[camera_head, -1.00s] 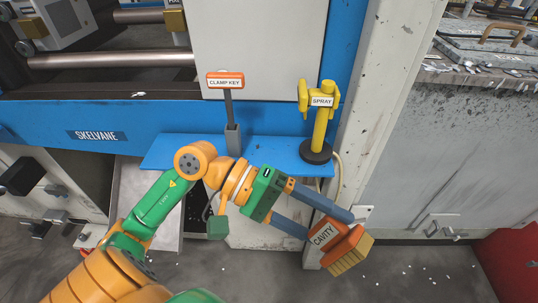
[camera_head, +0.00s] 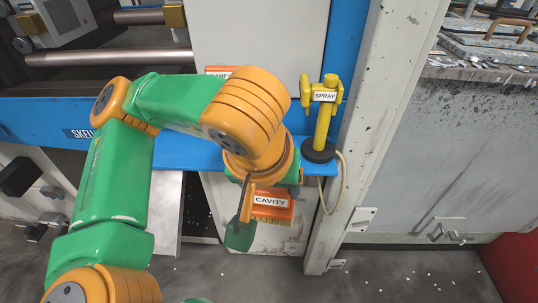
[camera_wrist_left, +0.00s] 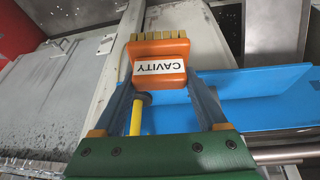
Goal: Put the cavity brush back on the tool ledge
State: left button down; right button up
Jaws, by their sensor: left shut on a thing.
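The cavity brush (camera_head: 271,212) is an orange block with a white CAVITY label and tan bristles. In the head view it shows just in front of the blue tool ledge (camera_head: 188,152), below its front edge, bristles downward. In the left wrist view the brush (camera_wrist_left: 158,50) sits between the fingers of my left gripper (camera_wrist_left: 158,78), which is shut on it. The ledge (camera_wrist_left: 262,84) shows to the right beyond it. My right gripper is not in view.
The yellow spray tool (camera_head: 322,125) stands on a black base at the ledge's right end, close to my gripper. The clamp key's orange top (camera_head: 216,71) is mostly hidden behind my arm. A white post (camera_head: 365,110) rises right of the ledge.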

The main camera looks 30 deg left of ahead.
pick_arm(q)
jog(key=w+a+r+n+y+p, duration=0.1)
jog(key=w+a+p, duration=0.1)
jog(key=w+a, duration=0.55)
jog(key=w+a+r+p, duration=0.15)
jog(key=w+a, duration=0.35)
jog(key=w, duration=0.5)
jog(key=shift+g, duration=0.3)
jog(key=f, duration=0.2)
jog(key=f+p, duration=0.1)
jog(key=f, duration=0.4)
jog(key=shift+s+d+f+p, duration=0.15)
jog(key=shift+s+f+p, duration=0.15)
jog(key=shift+w+f+p, duration=0.1)
jog(key=shift+f+p, duration=0.15)
jog(key=shift+p, duration=0.05)
jog(key=shift+f, duration=0.1)
jog(key=shift+c, duration=1.8)
grip_release()
jog(key=o, duration=0.3)
jog(key=shift+o, duration=0.3)
jog(key=shift+w+f, duration=0.1)
jog(key=shift+w, duration=0.05)
